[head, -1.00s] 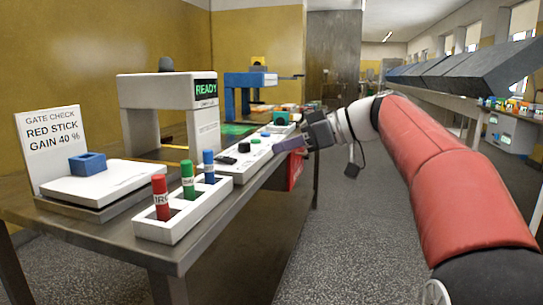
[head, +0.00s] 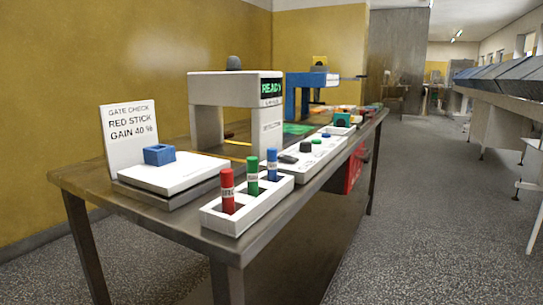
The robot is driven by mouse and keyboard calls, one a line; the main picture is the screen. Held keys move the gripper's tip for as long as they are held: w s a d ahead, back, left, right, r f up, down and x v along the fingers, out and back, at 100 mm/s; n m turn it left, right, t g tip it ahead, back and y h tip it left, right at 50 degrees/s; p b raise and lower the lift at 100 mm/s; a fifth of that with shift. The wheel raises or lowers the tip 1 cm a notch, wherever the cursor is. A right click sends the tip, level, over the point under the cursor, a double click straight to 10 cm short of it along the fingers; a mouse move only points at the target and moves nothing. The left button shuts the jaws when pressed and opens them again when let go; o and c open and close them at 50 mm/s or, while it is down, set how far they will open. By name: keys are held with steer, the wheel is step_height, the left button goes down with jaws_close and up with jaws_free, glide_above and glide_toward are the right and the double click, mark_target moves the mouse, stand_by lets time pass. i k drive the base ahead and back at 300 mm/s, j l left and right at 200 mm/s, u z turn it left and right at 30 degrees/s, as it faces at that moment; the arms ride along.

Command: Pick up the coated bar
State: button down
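I cannot make out a coated bar anywhere in the head view. My gripper and arm are out of the picture, so whether it holds anything is hidden. A white gate machine (head: 236,88) with a green lit READY display stands on the metal table (head: 150,205). Thin orange-yellow strips show under and beside the gate, too small to identify.
A white rack (head: 247,208) at the table's near edge holds red (head: 227,190), green (head: 253,175) and blue (head: 272,164) sticks. A blue block (head: 159,154) sits on a white scale (head: 172,174) before a sign (head: 131,132). Grey floor (head: 440,220) at right is clear.

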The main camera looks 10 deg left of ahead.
mark_target(227, 135)
steer(key=j+u, duration=0.1)
steer(key=u, duration=0.35)
steer(key=i+j+u, duration=0.3)
steer(key=j+u, duration=0.15)
steer(key=j, duration=0.25)
steer(key=i+j+u, duration=0.45)
steer(key=j, duration=0.15)
steer(key=i+j+u, duration=0.6)
steer(key=i, duration=0.45)
steer(key=i+j, duration=0.15)
steer(key=i, duration=0.4)
steer(key=i+l+z, duration=0.1)
steer(key=i+z, duration=0.55)
steer(key=z, duration=0.3)
steer(key=i+j+z, duration=0.15)
steer(key=i+z, duration=0.3)
steer(key=i+j+z, duration=0.2)
steer(key=z, duration=0.3)
